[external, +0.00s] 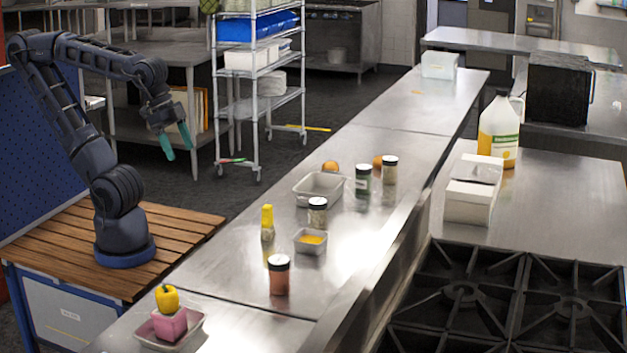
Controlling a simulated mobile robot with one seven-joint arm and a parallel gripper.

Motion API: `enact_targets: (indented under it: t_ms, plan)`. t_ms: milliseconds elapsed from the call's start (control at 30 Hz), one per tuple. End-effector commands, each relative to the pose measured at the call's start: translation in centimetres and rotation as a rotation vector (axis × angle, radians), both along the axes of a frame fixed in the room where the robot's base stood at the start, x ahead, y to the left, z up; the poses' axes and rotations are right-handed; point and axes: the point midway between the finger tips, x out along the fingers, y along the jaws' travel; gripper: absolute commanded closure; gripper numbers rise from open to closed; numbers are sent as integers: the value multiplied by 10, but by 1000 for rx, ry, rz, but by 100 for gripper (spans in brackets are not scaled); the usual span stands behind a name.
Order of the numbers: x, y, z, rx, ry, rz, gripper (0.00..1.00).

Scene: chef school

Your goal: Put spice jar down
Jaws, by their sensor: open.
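Several spice jars stand upright on the steel counter (235,283). One with reddish contents (279,275) is nearest. A green jar (363,180) and a pale tan jar (390,170) stand farther back. A yellow-topped shaker (267,222) stands left of the mid-counter jar. My gripper (176,147) is open and empty, its teal fingers hanging in the air left of the counter, well apart from every jar.
A grey tray (320,187) and a small tub of yellow contents (310,241) sit on the counter. A front tray (190,335) holds a pink block and a yellow pepper. Orange fruit (331,167) lies behind. Clear counter lies left of the reddish jar.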

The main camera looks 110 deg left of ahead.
Motion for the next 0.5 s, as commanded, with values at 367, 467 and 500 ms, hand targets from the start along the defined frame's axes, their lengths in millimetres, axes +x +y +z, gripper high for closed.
enact_targets:
  t_ms: [367,467,500]
  plan:
    - [17,5,0,-10,-17,21,25]
    - [42,13,-1,-25,-48,52,25]
    - [55,18,-2,-32,-64,69,25]
